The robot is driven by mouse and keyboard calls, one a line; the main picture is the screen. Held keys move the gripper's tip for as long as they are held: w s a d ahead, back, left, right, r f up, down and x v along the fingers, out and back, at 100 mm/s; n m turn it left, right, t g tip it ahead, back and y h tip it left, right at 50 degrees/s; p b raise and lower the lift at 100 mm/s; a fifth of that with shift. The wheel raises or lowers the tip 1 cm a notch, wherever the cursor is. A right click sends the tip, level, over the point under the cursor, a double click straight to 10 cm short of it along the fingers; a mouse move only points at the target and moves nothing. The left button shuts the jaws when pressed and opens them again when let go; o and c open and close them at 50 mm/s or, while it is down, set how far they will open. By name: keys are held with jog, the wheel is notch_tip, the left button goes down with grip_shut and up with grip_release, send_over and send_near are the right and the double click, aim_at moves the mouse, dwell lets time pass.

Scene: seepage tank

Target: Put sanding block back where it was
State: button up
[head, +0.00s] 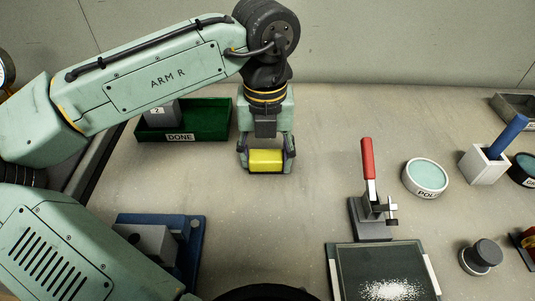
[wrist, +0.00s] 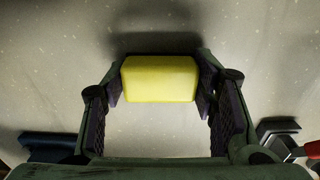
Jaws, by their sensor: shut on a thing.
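The yellow sanding block (head: 266,161) is held between the two fingers of my gripper (head: 266,163), in the upper middle of the head view. In the wrist view the block (wrist: 159,79) lies between the finger pads of my gripper (wrist: 160,85), its long side spanning them. A shadow shows on the bench beyond the block in the wrist view. I cannot tell whether the block touches the bench or hangs just above it.
A green DONE tray (head: 212,119) with a grey block (head: 161,114) stands left of my gripper. A red-handled clamp (head: 369,180) and dark plate (head: 375,265) are at right, near a round dish (head: 426,177) and white holder (head: 482,166). A blue fixture (head: 190,240) sits lower left. The middle bench is clear.

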aim_at(266, 154)
jog(key=shift+f, duration=0.15)
jog(key=o, duration=1.1)
notch_tip(266, 154, up, 11)
jog(key=p, duration=1)
jog(key=shift+f+p, duration=0.15)
jog(key=shift+p, duration=0.15)
jog(key=shift+r+b, duration=0.35)
jog(key=shift+r, duration=0.5)
